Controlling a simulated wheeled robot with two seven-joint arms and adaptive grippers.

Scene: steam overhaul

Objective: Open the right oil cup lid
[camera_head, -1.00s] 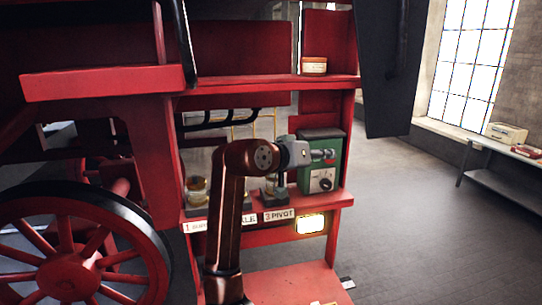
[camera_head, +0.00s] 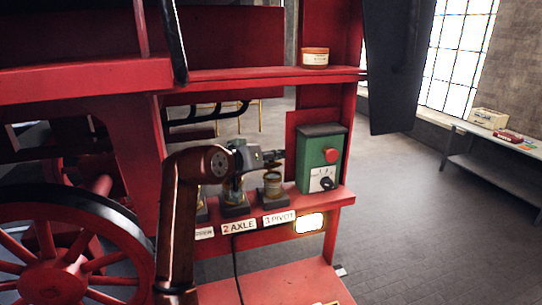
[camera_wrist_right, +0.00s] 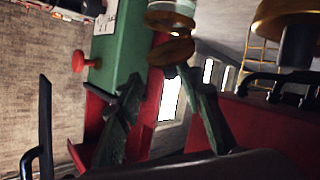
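Several oil cups stand on the red shelf in the head view. The right one, the brass and glass pivot cup (camera_head: 272,187), stands above the "3 PIVOT" label. My right gripper (camera_head: 276,157) is just above and behind its top, in front of the green box. In the right wrist view the picture is upside down; the cup's brass lid (camera_wrist_right: 172,51) is just beyond the fingertips of the right gripper (camera_wrist_right: 160,76). The fingers are apart with nothing between them. I cannot tell whether the lid is raised or whether a finger touches it. My left gripper is out of view.
The axle cup (camera_head: 235,196) stands close on the left, partly behind my right arm. A green box (camera_head: 320,158) with a red button stands close on the right. A red upper shelf (camera_head: 270,76) with an orange tin (camera_head: 315,57) runs above.

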